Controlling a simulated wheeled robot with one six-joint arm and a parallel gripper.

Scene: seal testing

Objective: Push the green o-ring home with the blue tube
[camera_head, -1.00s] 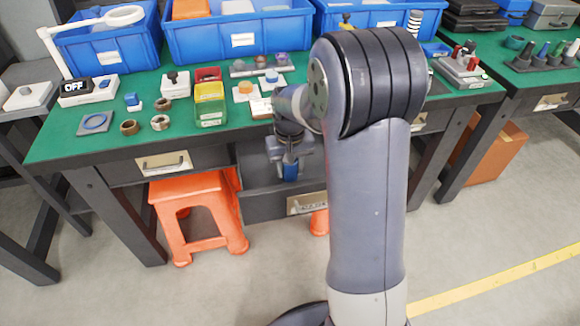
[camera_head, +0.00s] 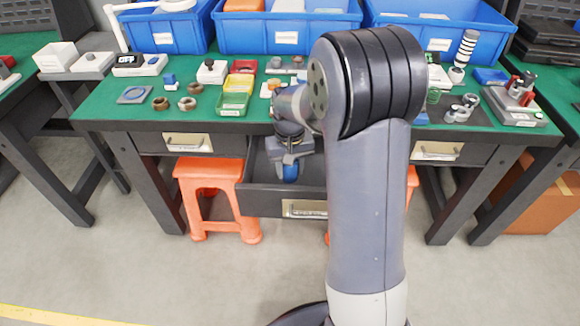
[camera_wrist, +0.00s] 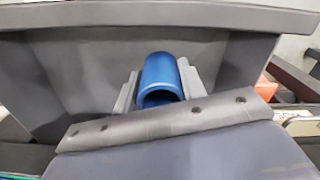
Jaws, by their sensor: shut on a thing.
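My gripper (camera_head: 290,160) is shut on the blue tube (camera_head: 290,173), over the open drawer under the green bench. In the wrist view the blue tube (camera_wrist: 162,76) sits between the two grey fingers of my gripper (camera_wrist: 158,88), with its open round end showing. A small green ring-like thing (camera_head: 434,96) stands on the bench just right of my arm. It may be the green o-ring, but it is too small to tell. My arm hides part of the bench middle.
The open drawer (camera_head: 303,208) juts from the bench (camera_head: 130,113). Blue bins (camera_head: 290,42) line the back. Green and red trays (camera_head: 233,104), brown rings (camera_head: 160,104) and a grey fixture (camera_head: 515,104) stand on top. An orange stool (camera_head: 212,172) is below left.

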